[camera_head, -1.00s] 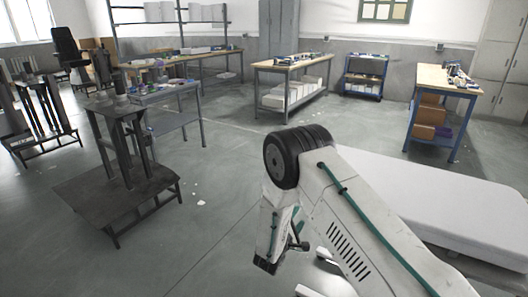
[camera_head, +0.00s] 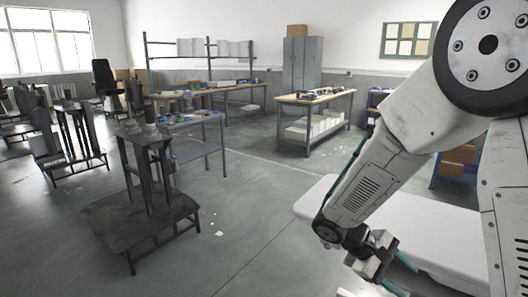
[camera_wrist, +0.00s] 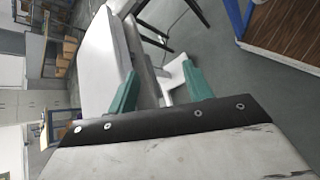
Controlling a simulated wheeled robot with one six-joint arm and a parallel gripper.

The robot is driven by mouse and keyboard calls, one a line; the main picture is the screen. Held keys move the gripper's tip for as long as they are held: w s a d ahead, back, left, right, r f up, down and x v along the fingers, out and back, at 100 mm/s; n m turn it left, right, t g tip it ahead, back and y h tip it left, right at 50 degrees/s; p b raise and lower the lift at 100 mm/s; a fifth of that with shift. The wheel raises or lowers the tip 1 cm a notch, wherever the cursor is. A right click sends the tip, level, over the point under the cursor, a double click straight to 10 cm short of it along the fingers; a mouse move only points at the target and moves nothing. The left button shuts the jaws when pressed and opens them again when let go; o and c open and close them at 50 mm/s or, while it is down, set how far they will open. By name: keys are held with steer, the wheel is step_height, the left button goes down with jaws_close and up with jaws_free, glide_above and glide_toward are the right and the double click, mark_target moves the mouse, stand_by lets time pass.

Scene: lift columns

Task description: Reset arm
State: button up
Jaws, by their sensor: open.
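My arm bends down from the upper right of the head view. My gripper (camera_head: 388,272) hangs at its lower end, near the bottom edge, in front of a white flat surface (camera_head: 440,225). In the wrist view the two green fingers of my gripper (camera_wrist: 162,88) stand well apart with nothing between them. Behind them are a pale slab and grey floor.
A dark metal stand (camera_head: 140,215) with upright columns is at the left, with similar stands behind it.

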steer(key=s+a+r+m+t+y, duration=0.2)
steer(key=s+r+m+y, duration=0.1)
steer(key=s+r+y, duration=0.2)
steer(key=s+a+r+m+t+y, duration=0.2)
steer(key=s+r+y, duration=0.3)
steer(key=s+r, duration=0.5)
steer(key=shift+s+a+r+m+t, duration=0.3)
steer(key=shift+s+m+t, duration=0.25)
steer(key=shift+s, duration=1.3)
